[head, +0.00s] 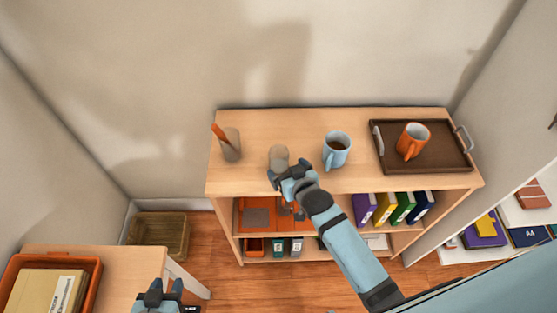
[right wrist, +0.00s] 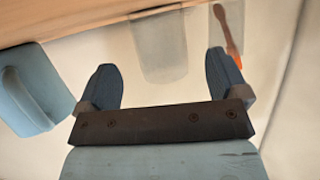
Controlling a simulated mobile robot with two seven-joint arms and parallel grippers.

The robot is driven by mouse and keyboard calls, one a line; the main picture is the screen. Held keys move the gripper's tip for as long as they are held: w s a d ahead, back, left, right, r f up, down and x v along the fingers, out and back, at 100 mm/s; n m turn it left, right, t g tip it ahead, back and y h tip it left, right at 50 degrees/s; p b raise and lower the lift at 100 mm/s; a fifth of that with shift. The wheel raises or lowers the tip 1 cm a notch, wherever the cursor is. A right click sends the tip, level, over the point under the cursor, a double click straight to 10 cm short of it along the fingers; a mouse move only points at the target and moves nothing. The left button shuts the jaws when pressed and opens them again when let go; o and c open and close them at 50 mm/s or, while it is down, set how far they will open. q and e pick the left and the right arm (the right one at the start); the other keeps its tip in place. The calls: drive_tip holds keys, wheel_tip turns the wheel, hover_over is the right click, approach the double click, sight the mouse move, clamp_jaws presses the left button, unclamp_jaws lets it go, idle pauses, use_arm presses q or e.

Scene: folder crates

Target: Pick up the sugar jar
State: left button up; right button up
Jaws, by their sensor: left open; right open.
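A small grey, translucent jar (head: 279,155), which I take as the sugar jar, stands upright on the shelf top between a cup with an orange stick and a blue mug. My right gripper (head: 287,173) is open in front of it and hides its lower part. In the right wrist view the jar (right wrist: 160,45) shows beyond and between the two spread fingers (right wrist: 173,82). It looks untouched; the exact gap is hard to tell. My left gripper (head: 160,289) is open and empty at the bottom left, near the side table.
Left of the jar stands a grey cup (head: 231,147) with an orange stick. Right of it are a blue mug (head: 336,151) and a dark tray (head: 441,160) holding an orange mug (head: 412,142). Below are folders (head: 385,208). An orange crate (head: 92,268) is on the side table.

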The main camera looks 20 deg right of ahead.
sight(284, 166)
drive_tip(key=shift+w+a+f, duration=0.1)
drive_tip(key=shift+w+f, duration=0.15)
drive_tip(key=shift+w, duration=0.35)
drive_tip(key=p+x, duration=0.1)
drive_tip(key=x, duration=0.3)
drive_tip(key=shift+f, duration=0.2)
drive_tip(key=c, duration=1.2)
drive_tip(key=shift+o, duration=0.2)
drive_tip(key=shift+r, duration=0.1)
wheel_tip(284, 166, up, 20)
drive_tip(key=shift+b, duration=0.45)
